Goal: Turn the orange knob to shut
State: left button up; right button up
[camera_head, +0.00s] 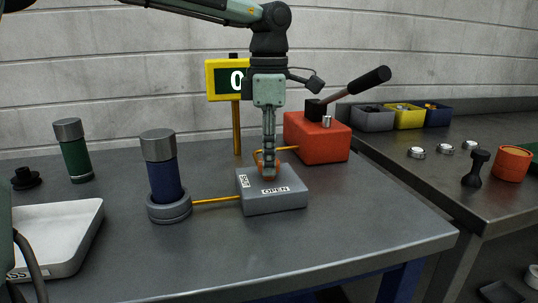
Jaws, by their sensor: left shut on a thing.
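The orange knob (281,171) sits on top of a grey valve block (276,201). Which way the knob points cannot be told. My right gripper is not in view.
A blue cylinder (165,178) in a grey base joins the block by a yellow pipe. Behind are a red box (317,139) with a black-gripped lever and a yellow-framed sign (224,80). A white tray (61,236) lies at left; the table's front is clear.

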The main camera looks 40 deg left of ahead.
pick_arm(q)
jog(key=o, duration=1.2)
jog(key=shift+c, duration=0.2)
notch_tip(320, 180, up, 12)
jog(key=shift+f, duration=0.1)
